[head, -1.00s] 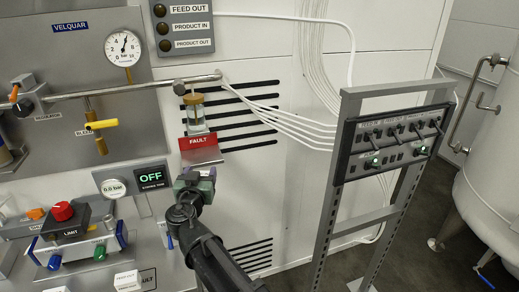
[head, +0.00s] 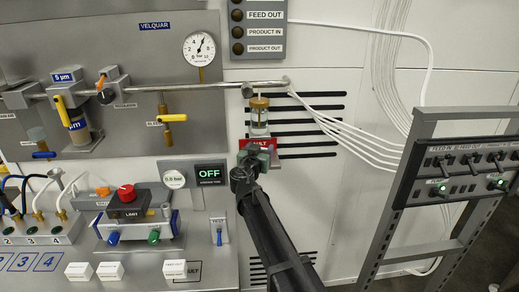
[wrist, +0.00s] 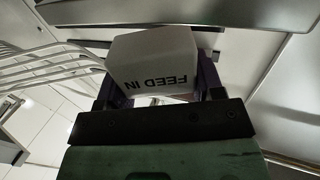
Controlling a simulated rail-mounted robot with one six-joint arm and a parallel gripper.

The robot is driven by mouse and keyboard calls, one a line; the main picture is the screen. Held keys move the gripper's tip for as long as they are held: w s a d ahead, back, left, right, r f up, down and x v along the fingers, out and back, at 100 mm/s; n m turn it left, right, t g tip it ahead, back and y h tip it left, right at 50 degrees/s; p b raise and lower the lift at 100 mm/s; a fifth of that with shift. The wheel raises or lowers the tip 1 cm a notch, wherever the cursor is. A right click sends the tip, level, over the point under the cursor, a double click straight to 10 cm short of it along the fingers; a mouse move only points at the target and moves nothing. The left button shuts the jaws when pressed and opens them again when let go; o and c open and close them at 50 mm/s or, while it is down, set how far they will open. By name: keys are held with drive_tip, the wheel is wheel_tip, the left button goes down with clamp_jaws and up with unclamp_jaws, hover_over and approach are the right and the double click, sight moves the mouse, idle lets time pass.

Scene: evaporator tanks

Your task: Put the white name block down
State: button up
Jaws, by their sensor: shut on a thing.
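The white name block (wrist: 155,62) fills the upper middle of the wrist view, with FEED IN showing upside down on its face. My gripper (wrist: 157,85) is shut on it, one dark finger on each side. In the head view my gripper (head: 258,155) is in front of the red FAULT plate (head: 283,141), below the small glass cup. The held block cannot be made out there. Three more white name blocks stand at the bench front: a left one (head: 78,271), a middle one (head: 110,271) and a right one (head: 174,269) by a FAULT marking.
A frame with a switch panel (head: 465,165) stands at the right. A numbered blue-outlined strip (head: 30,262) lies at the left front. White lines run right from the pipe end.

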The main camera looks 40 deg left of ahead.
drive_tip(key=w+a, duration=0.2)
drive_tip(key=shift+w+a, duration=0.35)
drive_tip(key=shift+a, duration=0.05)
wheel_tip(320, 180, down, 2)
drive_tip(key=shift+d+f+b, duration=0.1)
drive_tip(key=shift+b, duration=0.95)
drive_tip(key=shift+s+r+p, duration=0.1)
drive_tip(key=shift+r+p, duration=0.2)
drive_tip(key=shift+r, duration=0.05)
drive_tip(key=shift+f, duration=0.2)
drive_tip(key=o, duration=0.9)
